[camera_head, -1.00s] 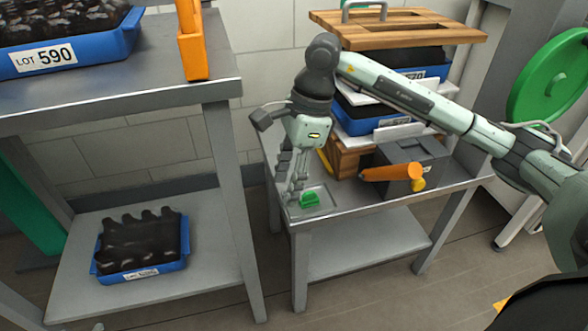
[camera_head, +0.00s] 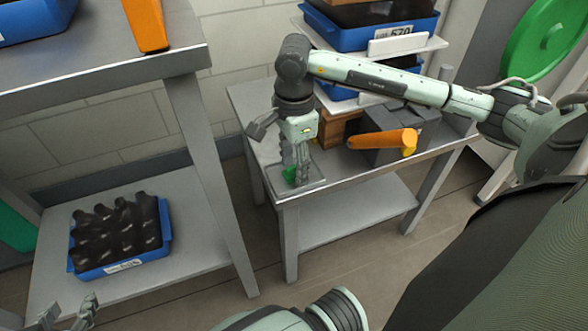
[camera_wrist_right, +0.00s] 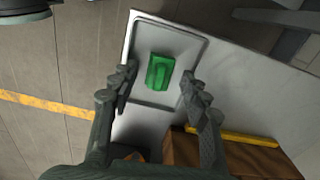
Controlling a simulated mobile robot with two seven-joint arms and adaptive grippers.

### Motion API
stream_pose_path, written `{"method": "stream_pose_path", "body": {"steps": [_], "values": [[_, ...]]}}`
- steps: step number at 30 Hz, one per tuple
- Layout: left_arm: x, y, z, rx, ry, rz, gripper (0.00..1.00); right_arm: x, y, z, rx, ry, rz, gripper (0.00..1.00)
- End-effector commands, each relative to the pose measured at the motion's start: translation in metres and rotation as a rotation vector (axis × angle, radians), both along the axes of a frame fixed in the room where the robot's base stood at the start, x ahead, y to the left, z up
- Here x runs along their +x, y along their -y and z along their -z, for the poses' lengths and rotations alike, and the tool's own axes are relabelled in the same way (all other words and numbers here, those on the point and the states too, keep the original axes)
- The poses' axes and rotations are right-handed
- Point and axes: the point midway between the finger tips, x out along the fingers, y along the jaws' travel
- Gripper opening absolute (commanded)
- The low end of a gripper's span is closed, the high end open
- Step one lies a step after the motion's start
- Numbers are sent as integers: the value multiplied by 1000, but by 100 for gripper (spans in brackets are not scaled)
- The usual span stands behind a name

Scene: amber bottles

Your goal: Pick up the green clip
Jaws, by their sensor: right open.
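The green clip (camera_head: 289,175) lies in a shallow grey tray (camera_head: 314,180) at the near left corner of the small metal table. In the right wrist view the clip (camera_wrist_right: 160,72) is fully visible on the tray's floor. My right gripper (camera_wrist_right: 158,84) is open, one finger to each side, with the clip between and just beyond the fingertips. In the head view my right gripper (camera_head: 296,178) points down over the tray and partly hides the clip. My left gripper (camera_head: 68,312) is open and empty at the bottom left, cut by the frame edge.
An orange-handled thing (camera_head: 383,139) lies by a grey box (camera_head: 425,118) on the small table. Wooden blocks (camera_head: 338,128) and stacked blue crates (camera_head: 375,22) stand behind. A blue crate of dark bottles (camera_head: 122,268) sits on the lower shelf at left.

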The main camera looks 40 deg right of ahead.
Motion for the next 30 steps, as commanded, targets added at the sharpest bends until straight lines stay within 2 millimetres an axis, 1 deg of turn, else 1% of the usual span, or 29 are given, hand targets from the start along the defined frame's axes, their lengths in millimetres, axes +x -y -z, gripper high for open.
{"method": "stream_pose_path", "body": {"steps": [5, 6, 15, 16, 22, 25, 28, 30], "values": [[0, 0, 0, -1, 2, 0, 40, 0, 0, 0, 0, 0, 0, 47], [0, 0, 0, -1, 2, 0, 40, 0, 0, 0, 0, 0, 0, 45], [0, 0, 0, 0, 1, 0, 40, 0, 0, 0, 0, 0, 1, 8], [0, 0, 0, 0, 0, 0, 40, 0, 0, 0, 0, 0, 1, 7], [0, 0, 0, 0, 0, 0, 40, 0, 0, 0, 0, 1, 1, 7], [0, 0, 0, 0, -2, 0, 40, 1, 0, -4, 1, 2, 1, 7], [-2, -1, 1, 4, -17, -3, 40, 1, 0, -17, 0, 4, 2, 7], [-5, -4, 4, 12, -39, -9, 40, 2, 1, -30, 0, 6, 1, 7]]}}
